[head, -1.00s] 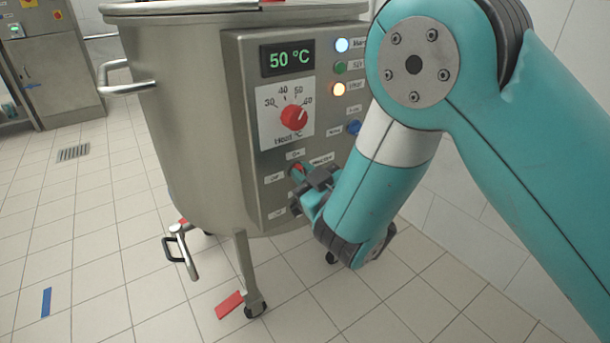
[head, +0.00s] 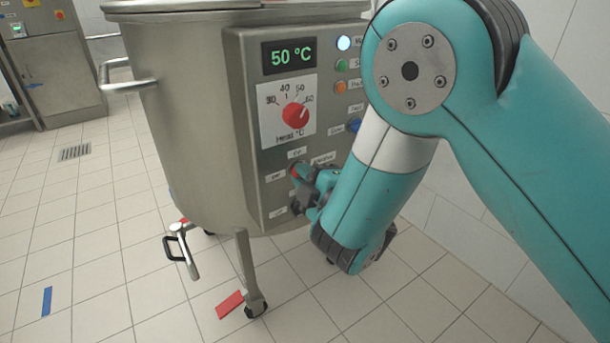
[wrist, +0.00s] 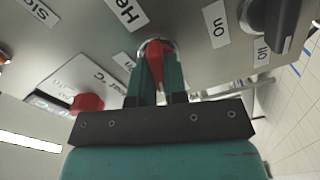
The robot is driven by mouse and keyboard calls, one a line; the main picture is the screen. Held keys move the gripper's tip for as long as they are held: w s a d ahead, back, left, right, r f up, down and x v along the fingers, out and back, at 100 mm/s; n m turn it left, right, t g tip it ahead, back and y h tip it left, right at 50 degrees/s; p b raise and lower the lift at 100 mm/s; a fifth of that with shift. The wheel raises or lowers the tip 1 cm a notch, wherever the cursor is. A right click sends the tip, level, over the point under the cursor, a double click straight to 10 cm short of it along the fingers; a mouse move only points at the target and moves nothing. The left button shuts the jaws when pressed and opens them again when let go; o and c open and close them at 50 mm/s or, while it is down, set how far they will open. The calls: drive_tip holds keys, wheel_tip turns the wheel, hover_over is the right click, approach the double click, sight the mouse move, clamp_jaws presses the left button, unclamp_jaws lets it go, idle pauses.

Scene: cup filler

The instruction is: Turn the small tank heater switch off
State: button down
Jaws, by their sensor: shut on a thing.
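The small steel tank (head: 190,120) has a control panel on its side, with the red heater switch (head: 294,170) low on it. In the wrist view the red switch handle (wrist: 156,58) sits between the two fingers of my gripper (wrist: 157,75), which is shut on it. In the head view my gripper (head: 301,174) reaches the panel from the right, and its fingers partly hide the switch. The orange lamp (head: 341,87) on the panel looks unlit. "On" (wrist: 215,25) and "Off" (wrist: 262,52) labels show close to the switch in the wrist view.
A black knob (wrist: 275,20) is close to my fingers; it also shows low on the panel (head: 297,209). Above are a red temperature dial (head: 296,115) and a display (head: 288,56) reading 50 °C. The floor at left is mostly clear.

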drive_tip(key=shift+s+f+n, duration=0.1)
drive_tip(key=shift+f+n, duration=0.1)
drive_tip(key=shift+n, duration=1.7)
drive_tip(key=c, duration=1.2)
unclamp_jaws()
drive_tip(key=shift+o, duration=0.2)
drive_tip(key=shift+d, duration=0.1)
